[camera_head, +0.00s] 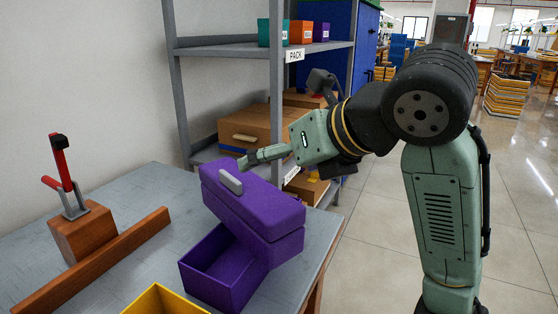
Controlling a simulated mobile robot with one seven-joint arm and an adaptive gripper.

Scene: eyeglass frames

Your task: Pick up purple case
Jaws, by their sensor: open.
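The purple case (262,202) is a long closed box with a grey tab (231,180) near its left end. It lies at the right side of the grey table, overlapping the back of an open purple bin (212,281) in the picture. I cannot tell whether it rests on the bin or stands behind it. My gripper (248,160) is open and empty, pointing left just above the far end of the case. I cannot tell the exact gap between its fingers and the case.
The grey table (140,187) holds a red-handled toggle clamp on a wooden block (84,232), a long wooden bar (100,262) and a yellow bin (164,300) at the front edge. A metal shelf (245,49) with small bins and cardboard boxes stands behind the case. The table's back middle is clear.

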